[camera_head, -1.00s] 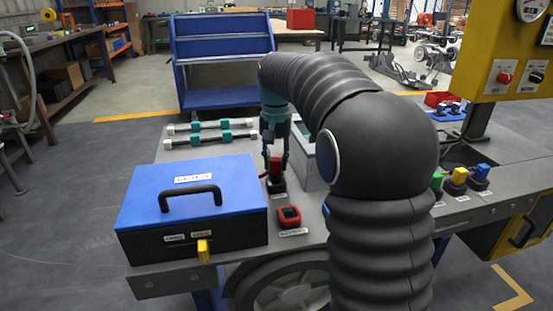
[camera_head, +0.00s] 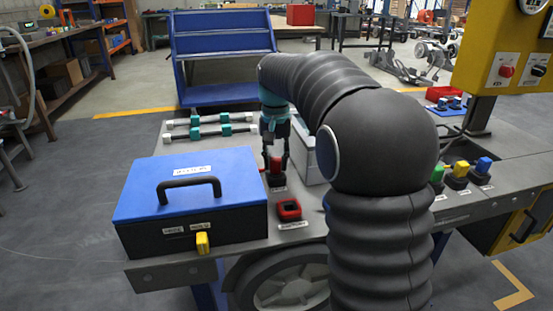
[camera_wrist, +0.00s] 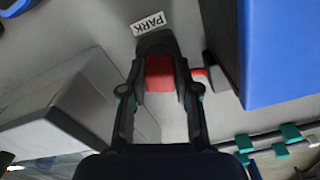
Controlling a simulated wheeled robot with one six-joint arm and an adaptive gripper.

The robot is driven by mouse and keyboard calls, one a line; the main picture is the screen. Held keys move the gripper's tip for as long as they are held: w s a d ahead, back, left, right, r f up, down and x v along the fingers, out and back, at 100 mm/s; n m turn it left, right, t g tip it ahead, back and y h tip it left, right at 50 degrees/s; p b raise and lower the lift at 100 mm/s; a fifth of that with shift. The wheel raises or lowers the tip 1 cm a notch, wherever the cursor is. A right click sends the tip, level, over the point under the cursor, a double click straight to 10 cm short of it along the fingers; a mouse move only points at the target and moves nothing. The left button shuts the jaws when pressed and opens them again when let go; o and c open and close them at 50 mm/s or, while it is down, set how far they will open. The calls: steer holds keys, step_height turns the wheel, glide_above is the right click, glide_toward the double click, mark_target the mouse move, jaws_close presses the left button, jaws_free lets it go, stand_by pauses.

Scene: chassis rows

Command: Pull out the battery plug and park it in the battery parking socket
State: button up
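The red battery plug (camera_head: 276,173) stands upright in a black socket on the bench. In the wrist view the plug (camera_wrist: 160,74) sits between my fingertips, and the black parking socket (camera_wrist: 154,42) lies by a label reading PARK. My gripper (camera_head: 276,160) points down from above with one finger at each side of the plug. The fingers (camera_wrist: 160,88) appear to touch its sides. The red-rimmed battery socket (camera_head: 289,210) is nearer the camera; its dark opening shows with no plug in it. How deep the plug sits is hard to see.
A blue-lidded case (camera_head: 188,187) with a black handle stands left of the sockets. A grey box (camera_head: 310,160) stands close on the right. Teal-and-black rods (camera_head: 210,133) lie behind. Coloured plugs (camera_head: 460,170) stand at the right.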

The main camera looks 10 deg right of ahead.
steer(key=o, duration=0.4)
steer(key=shift+o, duration=0.2)
step_height(320, 180, up, 12)
stand_by(0.4)
